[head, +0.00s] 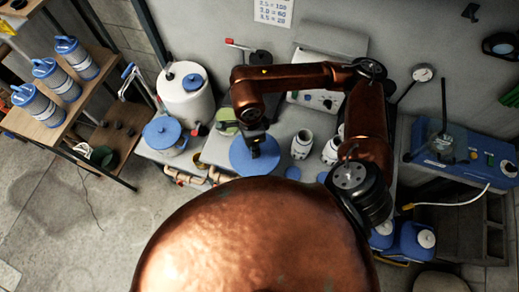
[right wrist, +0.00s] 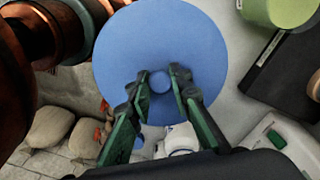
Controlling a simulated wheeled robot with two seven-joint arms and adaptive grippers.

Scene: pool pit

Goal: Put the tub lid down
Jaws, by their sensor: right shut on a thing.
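The tub lid (head: 240,162) is a flat round blue disc over the front of the bench in the head view. In the right wrist view the lid (right wrist: 155,38) fills the upper middle, with a small round blue knob (right wrist: 160,82) at its centre. My right gripper (head: 258,152) comes down over the lid from above. In the right wrist view its green and dark fingers (right wrist: 160,78) stand on both sides of the knob, shut on it. I cannot tell whether the lid touches the bench. My left gripper is not in view.
A tub with a blue lid (head: 163,133) stands left of the held lid. A white drum (head: 186,98) is behind it. White jars (head: 302,144) stand right of the held lid on the bench (head: 217,150). A green round thing (head: 226,120) sits behind the lid.

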